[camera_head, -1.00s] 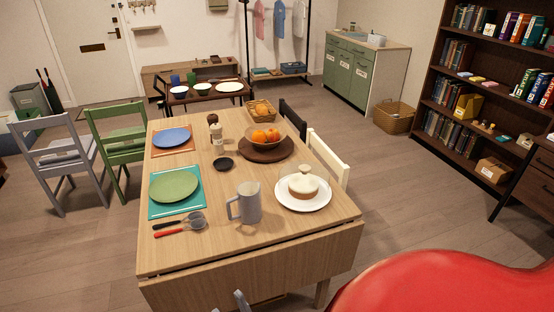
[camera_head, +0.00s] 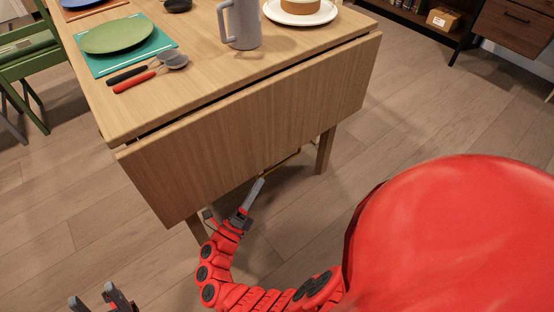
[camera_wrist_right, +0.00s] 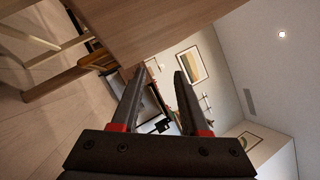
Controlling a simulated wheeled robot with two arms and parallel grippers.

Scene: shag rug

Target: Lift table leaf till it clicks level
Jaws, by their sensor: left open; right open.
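The table leaf (camera_head: 250,130) is a light wood panel that hangs down from the near edge of the wooden tabletop (camera_head: 190,95). A dark gap runs along its hinge line. My right gripper (camera_head: 232,205) is open and empty just below the leaf's lower edge, left of its middle. In the right wrist view its two fingers (camera_wrist_right: 160,78) stand apart, with a wood panel (camera_wrist_right: 150,25) above them; I cannot tell if they touch it. My left gripper (camera_head: 95,300) is open at the bottom left, low and away from the leaf.
A table leg (camera_head: 325,150) stands behind the leaf. Floor in front is clear.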

